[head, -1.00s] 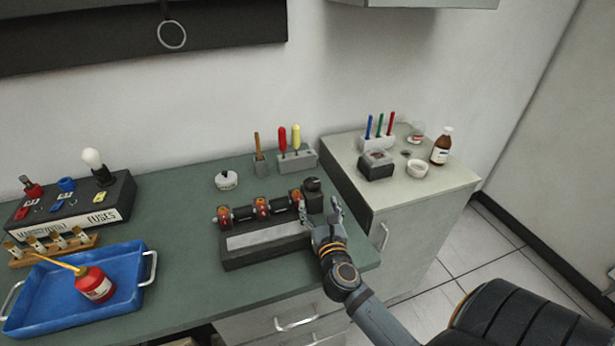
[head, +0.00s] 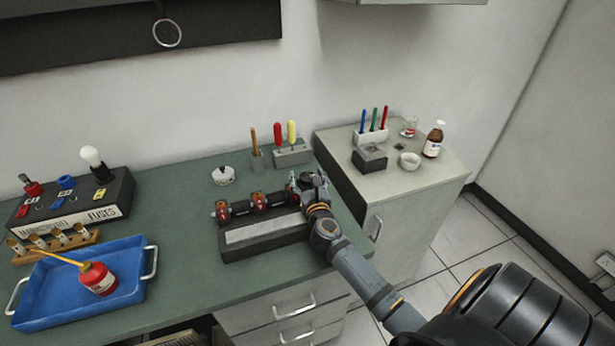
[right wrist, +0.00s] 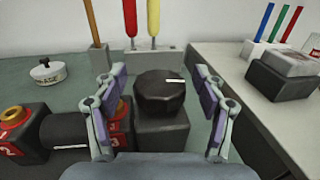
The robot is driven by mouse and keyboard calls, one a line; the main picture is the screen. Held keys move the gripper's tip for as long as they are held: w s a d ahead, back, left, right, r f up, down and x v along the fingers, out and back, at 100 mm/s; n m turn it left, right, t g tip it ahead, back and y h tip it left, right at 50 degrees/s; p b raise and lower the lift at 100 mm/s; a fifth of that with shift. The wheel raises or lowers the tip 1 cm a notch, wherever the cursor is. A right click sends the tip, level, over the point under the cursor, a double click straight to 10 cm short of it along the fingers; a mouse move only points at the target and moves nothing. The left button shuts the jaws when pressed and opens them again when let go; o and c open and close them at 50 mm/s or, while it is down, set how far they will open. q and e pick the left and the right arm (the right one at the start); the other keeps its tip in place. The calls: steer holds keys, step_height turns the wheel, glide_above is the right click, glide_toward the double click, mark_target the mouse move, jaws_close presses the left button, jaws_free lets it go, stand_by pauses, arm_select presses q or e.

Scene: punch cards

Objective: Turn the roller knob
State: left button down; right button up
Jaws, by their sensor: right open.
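The roller knob (right wrist: 160,92) is a black faceted knob with a white line on top, on a grey block (right wrist: 162,132) in the right wrist view. My right gripper (right wrist: 160,70) is open, one finger on each side of the knob, with visible gaps. In the head view my right gripper (head: 308,182) is at the right end of the roller device (head: 262,240) and largely hides the knob. My left gripper is not in view.
A blue tray (head: 125,296) holds a red oil can (head: 98,278) at left. A side cabinet (head: 340,160) with pens and a bottle stands at right.

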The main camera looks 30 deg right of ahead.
steer(key=c, duration=1.2)
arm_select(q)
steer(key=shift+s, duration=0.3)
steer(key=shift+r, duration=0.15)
arm_select(e)
steer(key=shift+r+n+y, duration=0.1)
steer(key=shift+n+y, duration=0.2)
steer(key=shift+y, duration=0.2)
